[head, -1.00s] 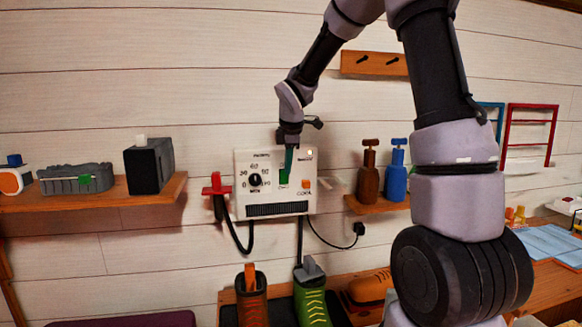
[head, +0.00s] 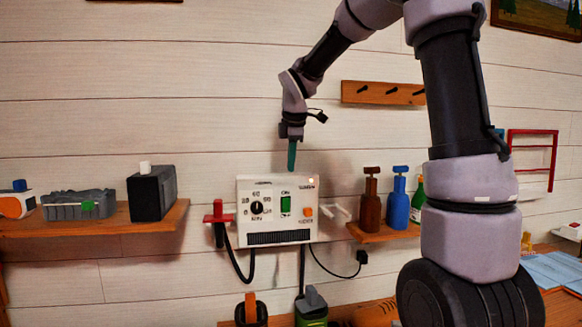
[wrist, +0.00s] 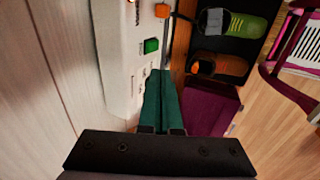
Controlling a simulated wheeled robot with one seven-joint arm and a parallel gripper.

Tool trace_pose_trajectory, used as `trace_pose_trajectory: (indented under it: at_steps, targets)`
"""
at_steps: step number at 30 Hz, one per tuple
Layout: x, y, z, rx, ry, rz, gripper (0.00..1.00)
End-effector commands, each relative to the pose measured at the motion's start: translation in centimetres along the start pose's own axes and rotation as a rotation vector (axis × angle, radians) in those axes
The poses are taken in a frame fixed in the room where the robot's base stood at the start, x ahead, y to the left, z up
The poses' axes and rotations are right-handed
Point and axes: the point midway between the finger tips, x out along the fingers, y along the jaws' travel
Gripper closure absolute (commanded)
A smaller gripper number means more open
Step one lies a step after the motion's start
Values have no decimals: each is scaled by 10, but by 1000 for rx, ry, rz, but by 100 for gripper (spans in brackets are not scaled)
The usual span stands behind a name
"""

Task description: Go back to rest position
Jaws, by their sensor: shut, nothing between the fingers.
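My gripper (head: 292,156) is shut and empty, its teal fingers pointing down just above the top edge of the white wall control box (head: 277,227). The fingers also show together in the wrist view (wrist: 162,100). The box has a black dial (head: 257,207), a green switch (head: 285,204), an orange button (head: 308,211) and a small lit lamp at its upper right. In the wrist view the green switch (wrist: 151,46) and orange button (wrist: 162,10) lie beyond the fingertips. My arm is raised and bent over to the left.
A left shelf (head: 100,228) holds a black box (head: 152,193) and other items. A right shelf (head: 378,234) holds brown and blue bottles (head: 397,203). A peg rack (head: 383,93) hangs above. Shoes stand below the box. The wall above the left shelf is clear.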

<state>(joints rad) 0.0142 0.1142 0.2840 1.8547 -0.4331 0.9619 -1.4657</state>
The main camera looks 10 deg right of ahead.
Motion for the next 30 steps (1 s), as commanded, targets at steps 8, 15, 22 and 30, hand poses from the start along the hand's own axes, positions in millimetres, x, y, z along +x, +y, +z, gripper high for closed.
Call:
trace_pose_trajectory:
  at_steps: [8,15,22,30]
  targets:
    - [-14,-11,6,94,0,11,100]
    - [-77,-83,39,670,44,64,100]
    - [-118,-171,64,1336,174,75,100]
    - [-129,-239,74,1859,327,10,100]
